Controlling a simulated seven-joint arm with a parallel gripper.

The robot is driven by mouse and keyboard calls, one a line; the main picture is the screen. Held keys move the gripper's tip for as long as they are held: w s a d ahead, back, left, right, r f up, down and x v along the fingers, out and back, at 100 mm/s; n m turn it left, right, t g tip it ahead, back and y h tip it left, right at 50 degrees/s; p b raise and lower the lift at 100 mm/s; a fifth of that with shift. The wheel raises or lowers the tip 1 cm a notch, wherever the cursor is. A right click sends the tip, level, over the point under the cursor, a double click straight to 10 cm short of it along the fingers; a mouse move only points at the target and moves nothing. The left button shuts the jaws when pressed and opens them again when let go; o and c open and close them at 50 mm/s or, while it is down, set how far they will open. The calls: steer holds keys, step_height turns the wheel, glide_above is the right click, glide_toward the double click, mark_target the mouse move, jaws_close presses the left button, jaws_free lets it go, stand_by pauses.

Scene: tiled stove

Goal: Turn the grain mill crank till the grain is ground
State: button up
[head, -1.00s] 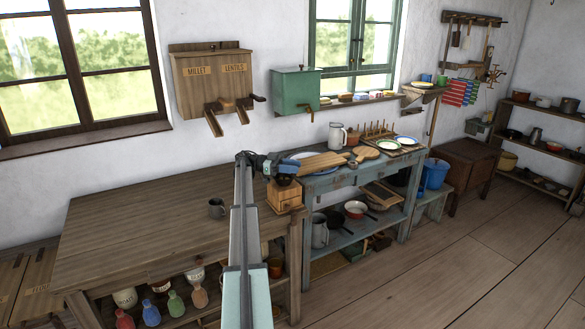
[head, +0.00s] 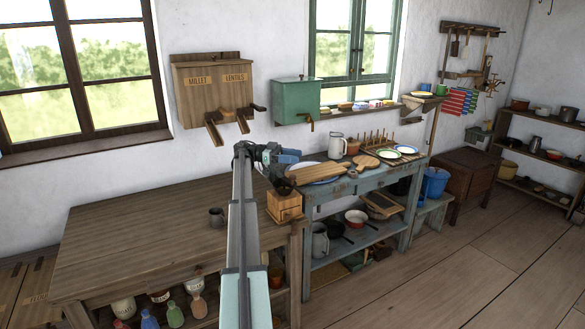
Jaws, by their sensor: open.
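The grain mill (head: 285,207) is a small wooden box on the right end of the brown table, with a dark metal part on top. My gripper (head: 285,162) is just above the mill's top, at the end of my arm reaching in from the front. It is open. It is small and overlaps the dark top in this view, so I cannot tell whether it touches anything. The crank is not clearly distinguishable, and the grain is not visible.
The blue side table (head: 350,181), with plates, boards and a white jug (head: 337,146), stands close right of the mill.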

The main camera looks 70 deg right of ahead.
steer(key=shift+r, duration=0.85)
